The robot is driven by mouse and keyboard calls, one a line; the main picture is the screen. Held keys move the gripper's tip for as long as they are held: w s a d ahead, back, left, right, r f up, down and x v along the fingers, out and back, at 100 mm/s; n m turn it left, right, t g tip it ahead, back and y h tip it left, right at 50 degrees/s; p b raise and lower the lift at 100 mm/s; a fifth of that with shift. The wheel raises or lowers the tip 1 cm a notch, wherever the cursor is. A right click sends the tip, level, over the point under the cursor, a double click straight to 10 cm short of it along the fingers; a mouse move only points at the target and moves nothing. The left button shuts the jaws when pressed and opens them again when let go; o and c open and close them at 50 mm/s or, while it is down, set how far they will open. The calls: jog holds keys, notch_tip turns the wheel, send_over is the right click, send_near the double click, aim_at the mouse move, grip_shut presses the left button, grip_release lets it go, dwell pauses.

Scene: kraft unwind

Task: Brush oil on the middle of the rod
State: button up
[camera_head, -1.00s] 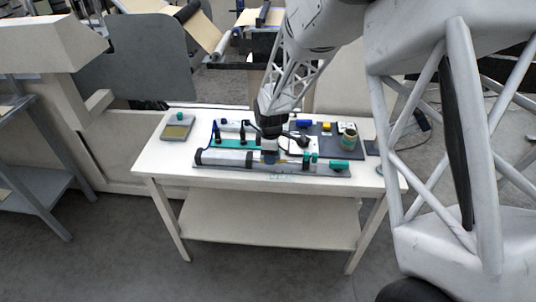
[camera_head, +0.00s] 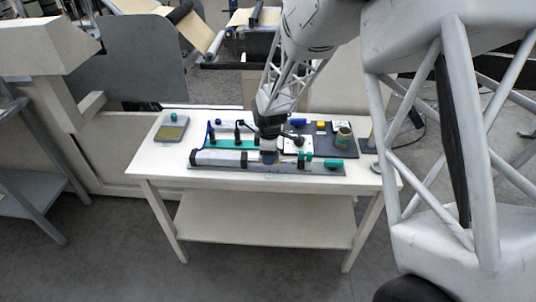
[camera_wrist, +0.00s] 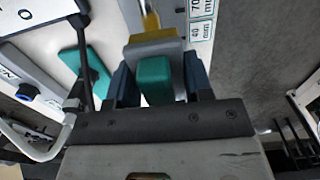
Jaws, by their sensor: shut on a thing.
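My gripper (camera_head: 268,151) is over the front of the white table, at the right end of the grey cylinder (camera_head: 222,158). In the wrist view its dark blue fingers (camera_wrist: 160,83) are shut on a brush (camera_wrist: 154,79) with a teal handle end and a grey block. Yellow bristles show beyond the block. A thin brassy rod (camera_wrist: 150,18) shows just past them; I cannot tell whether the bristles touch it. In the head view the gripper hides the brush and most of the rod. A shallow tray (camera_head: 157,132) with a yellowish pad stands at the table's left.
A teal part (camera_head: 333,163) lies at the right end of the cylinder's base. A jar (camera_head: 343,138) stands on a dark mat behind it. A teal rack with black uprights (camera_head: 237,133) is close behind the cylinder. The table's left front is clear.

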jog(key=shift+d, duration=0.15)
jog(key=shift+d+f, duration=0.1)
jog(key=shift+d, duration=0.45)
dwell(0.3)
jog(key=shift+r, duration=3.05)
jog(key=shift+a, duration=0.2)
jog(key=s+a+f, duration=0.1)
jog(key=s+a, duration=0.2)
jog(key=a, duration=0.7)
jog(key=s+a+f, duration=0.2)
jog(key=s+a, duration=0.2)
jog(key=a, duration=0.7)
jog(key=s+a+f, duration=0.1)
jog(key=s+a, duration=0.2)
jog(key=a, duration=0.8)
jog(key=shift+s+a+f, duration=0.2)
jog(key=shift+s, duration=0.2)
